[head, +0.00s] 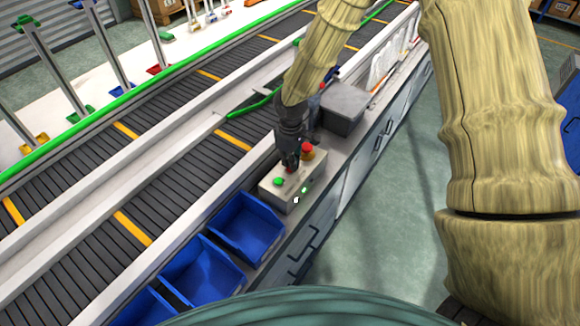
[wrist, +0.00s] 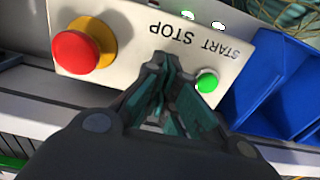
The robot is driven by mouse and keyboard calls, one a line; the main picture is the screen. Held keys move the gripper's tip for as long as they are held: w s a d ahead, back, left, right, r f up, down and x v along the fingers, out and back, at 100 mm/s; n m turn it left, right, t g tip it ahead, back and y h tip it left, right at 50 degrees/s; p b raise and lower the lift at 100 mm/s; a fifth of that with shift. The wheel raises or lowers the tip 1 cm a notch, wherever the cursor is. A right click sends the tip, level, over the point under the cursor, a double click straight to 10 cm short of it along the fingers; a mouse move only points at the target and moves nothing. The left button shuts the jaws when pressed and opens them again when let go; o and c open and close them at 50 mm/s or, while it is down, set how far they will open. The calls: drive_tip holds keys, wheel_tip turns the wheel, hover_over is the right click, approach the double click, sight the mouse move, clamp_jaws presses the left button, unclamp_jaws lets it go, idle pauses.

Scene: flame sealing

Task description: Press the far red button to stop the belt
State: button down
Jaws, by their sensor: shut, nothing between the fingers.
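A light grey control box (head: 293,188) stands on the counter beside the belt. Its large red mushroom button (head: 307,148) on a yellow collar is at the far end; it also shows at left in the wrist view (wrist: 75,52). A green button (head: 279,181) is at the near end, also in the wrist view (wrist: 207,81). My gripper (head: 290,163) is shut and empty, pointing down at the box's middle, beside the mushroom button. I cannot tell whether the fingertips touch the box. "START" and "STOP" are printed on the panel.
Blue bins (head: 245,226) stand just nearer than the control box. A grey box (head: 343,108) sits on the counter beyond it. The dark belt (head: 180,190) with yellow stripes runs along the left. Open green floor (head: 375,240) lies right of the counter.

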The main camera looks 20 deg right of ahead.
drive_tip(key=shift+f, duration=0.25)
idle(0.3)
wheel_tip(320, 180, up, 8)
drive_tip(key=p, duration=0.6)
idle(0.3)
drive_tip(key=shift+s, duration=0.1)
idle(0.6)
